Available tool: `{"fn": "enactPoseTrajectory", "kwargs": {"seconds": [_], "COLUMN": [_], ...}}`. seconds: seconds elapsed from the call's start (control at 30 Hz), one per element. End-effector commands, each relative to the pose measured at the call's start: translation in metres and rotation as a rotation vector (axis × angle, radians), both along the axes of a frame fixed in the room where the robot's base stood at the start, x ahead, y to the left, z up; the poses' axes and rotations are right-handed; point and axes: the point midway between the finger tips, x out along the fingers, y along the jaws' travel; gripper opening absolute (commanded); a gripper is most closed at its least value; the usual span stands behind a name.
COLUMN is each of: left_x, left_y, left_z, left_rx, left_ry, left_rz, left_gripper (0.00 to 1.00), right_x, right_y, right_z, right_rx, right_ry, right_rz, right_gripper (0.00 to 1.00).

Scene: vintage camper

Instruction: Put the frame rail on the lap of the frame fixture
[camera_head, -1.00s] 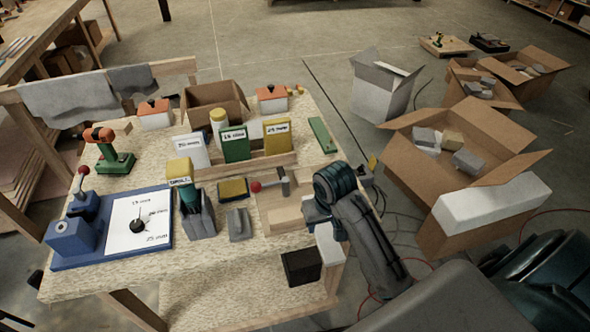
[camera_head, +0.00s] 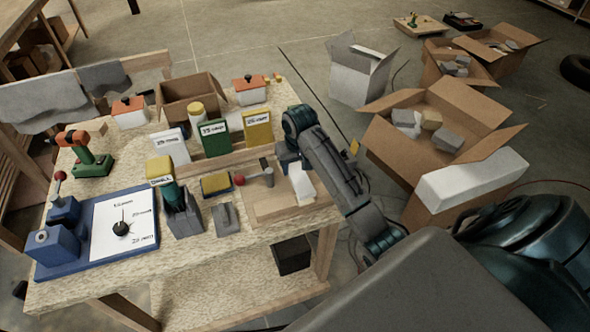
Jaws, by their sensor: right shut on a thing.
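The frame fixture (camera_head: 262,209) is a light wooden board at the right front of the workbench, with a red-knobbed clamp (camera_head: 255,178) on it. My right gripper (camera_head: 287,165) is low over the fixture's back right part. It is shut on a pale, whitish piece, which seems to be the frame rail (camera_head: 302,186). The rail slants over the right side of the fixture. I cannot tell whether it touches the board, and the gripper and wrist hide its far end. My left gripper is not in view.
Several labelled boxes (camera_head: 214,138) stand behind the fixture. A grey block (camera_head: 226,218) and a yellow-topped block (camera_head: 215,184) lie to its left. A blue dial station (camera_head: 55,245) fills the bench's left front. Open cartons (camera_head: 408,165) stand on the floor to the right.

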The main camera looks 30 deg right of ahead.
Motion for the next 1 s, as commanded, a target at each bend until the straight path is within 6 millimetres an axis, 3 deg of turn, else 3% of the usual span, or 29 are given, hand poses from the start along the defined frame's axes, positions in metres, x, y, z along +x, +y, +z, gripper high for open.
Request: {"fn": "enactPoseTrajectory", "kwargs": {"seconds": [0.07,0.3,0.67,0.7,0.8,1.0], "left_x": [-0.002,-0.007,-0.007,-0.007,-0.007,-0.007], "left_y": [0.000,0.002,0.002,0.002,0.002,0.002], "left_z": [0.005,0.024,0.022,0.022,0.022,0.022], "left_rx": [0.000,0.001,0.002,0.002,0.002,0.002], "left_ry": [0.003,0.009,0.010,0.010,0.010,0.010], "left_rz": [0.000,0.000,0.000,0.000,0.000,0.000], "left_gripper": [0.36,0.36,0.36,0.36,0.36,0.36], "right_x": [0.007,0.005,0.005,0.005,0.005,0.005], "right_y": [-0.003,-0.002,-0.002,-0.002,-0.002,-0.002], "right_z": [0.002,-0.032,-0.038,-0.039,-0.039,-0.038], "right_rx": [0.000,0.001,0.000,0.000,0.000,0.000], "right_ry": [0.001,0.002,0.000,0.001,0.000,0.000], "right_rz": [-0.001,0.000,0.000,0.000,0.000,0.000], "right_gripper": [0.20,0.20,0.20,0.47,0.67,0.67]}}
